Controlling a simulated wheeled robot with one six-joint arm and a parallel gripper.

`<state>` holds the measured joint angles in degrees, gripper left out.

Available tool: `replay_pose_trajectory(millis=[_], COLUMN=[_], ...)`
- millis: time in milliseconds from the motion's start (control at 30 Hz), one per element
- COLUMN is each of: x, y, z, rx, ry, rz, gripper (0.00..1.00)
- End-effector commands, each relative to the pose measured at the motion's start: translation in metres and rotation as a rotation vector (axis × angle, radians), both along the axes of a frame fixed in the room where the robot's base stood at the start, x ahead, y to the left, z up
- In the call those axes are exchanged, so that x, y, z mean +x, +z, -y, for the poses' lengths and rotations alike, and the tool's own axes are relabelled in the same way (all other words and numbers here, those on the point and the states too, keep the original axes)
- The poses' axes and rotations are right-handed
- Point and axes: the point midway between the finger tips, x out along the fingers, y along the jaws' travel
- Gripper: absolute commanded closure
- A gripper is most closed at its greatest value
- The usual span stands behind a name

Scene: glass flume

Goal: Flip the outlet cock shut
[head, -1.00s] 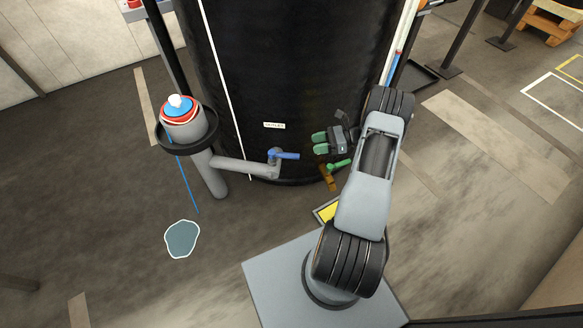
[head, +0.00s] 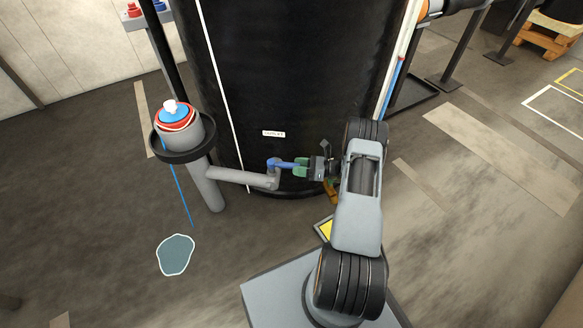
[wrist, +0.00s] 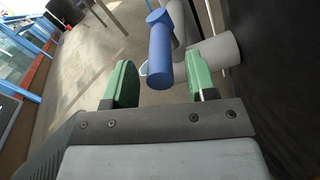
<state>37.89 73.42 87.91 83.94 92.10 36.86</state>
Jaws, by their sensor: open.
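The outlet cock has a blue lever handle (head: 284,164) on a grey pipe (head: 238,178) low on the front of the black tank (head: 290,80). The lever points right, across the tank front, toward my gripper (head: 299,170). In the wrist view the blue lever (wrist: 161,52) reaches in between the green fingertips of my gripper (wrist: 163,84), nearer the right one. The fingers are apart and I cannot tell whether either touches the lever. A label (head: 273,133) sits on the tank above the cock.
A grey standpipe with a black collar (head: 183,148) and a red, blue and white top stands to the left. An orange-brown fitting (head: 331,190) is low behind my gripper. A puddle-like patch (head: 175,255) lies on the open floor.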

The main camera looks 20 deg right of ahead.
Motion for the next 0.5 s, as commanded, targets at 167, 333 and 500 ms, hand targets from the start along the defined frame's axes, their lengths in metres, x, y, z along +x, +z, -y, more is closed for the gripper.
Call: replay_pose_trajectory(millis=[167, 333, 500], x=[0.011, 0.015, 0.016], y=[-0.001, 0.0, 0.0], z=[-0.017, -0.024, -0.026], rx=[-0.002, 0.0, -0.001], ry=[0.003, 0.0, 0.0], rz=[0.0, 0.0, 0.0], gripper=[0.48, 0.48, 0.48])
